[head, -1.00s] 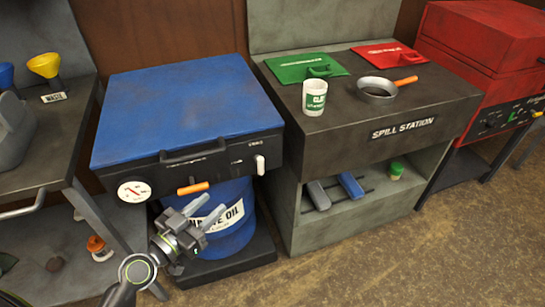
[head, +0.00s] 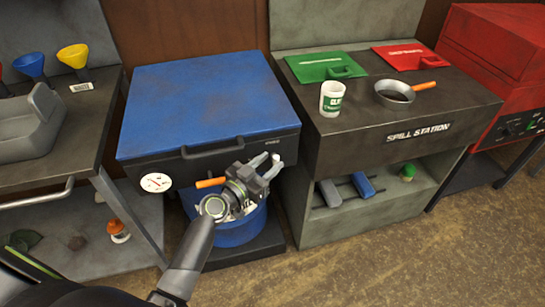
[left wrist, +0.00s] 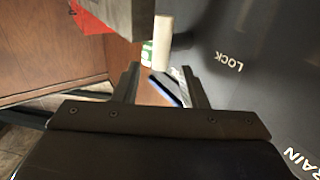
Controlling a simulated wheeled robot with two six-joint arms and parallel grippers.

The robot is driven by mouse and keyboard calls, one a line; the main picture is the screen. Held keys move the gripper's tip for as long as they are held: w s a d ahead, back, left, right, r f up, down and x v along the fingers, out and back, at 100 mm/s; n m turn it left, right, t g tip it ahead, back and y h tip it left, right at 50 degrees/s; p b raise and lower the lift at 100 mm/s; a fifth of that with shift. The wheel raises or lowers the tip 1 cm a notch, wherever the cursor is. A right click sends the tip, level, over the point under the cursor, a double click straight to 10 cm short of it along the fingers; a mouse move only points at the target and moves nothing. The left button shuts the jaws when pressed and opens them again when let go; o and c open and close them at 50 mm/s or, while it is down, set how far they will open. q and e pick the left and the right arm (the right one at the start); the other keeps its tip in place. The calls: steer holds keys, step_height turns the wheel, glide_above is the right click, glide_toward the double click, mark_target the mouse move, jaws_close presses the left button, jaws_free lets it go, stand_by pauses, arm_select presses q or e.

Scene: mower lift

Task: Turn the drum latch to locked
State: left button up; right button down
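The blue-lidded drum unit (head: 205,105) stands left of centre in the head view, with a dark front panel. The drum latch, a pale stubby handle (left wrist: 163,32), shows in the left wrist view beside the dark panel, which reads LOCK (left wrist: 229,62) and, lower down, part of DRAIN (left wrist: 300,160). My left gripper (head: 266,163) is at the right end of the panel in the head view and largely covers the latch there. Its fingers (left wrist: 160,85) are apart and empty, with the latch beyond their tips, between them in the picture. My right gripper is not in view.
The spill station (head: 415,131) stands close on the right, with a white cup (head: 332,98) and a pan (head: 394,94) on top. Floor in front is clear.

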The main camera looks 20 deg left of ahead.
arm_select(q)
steer(key=shift+x, duration=0.95)
jaws_close()
steer(key=shift+f, duration=0.1)
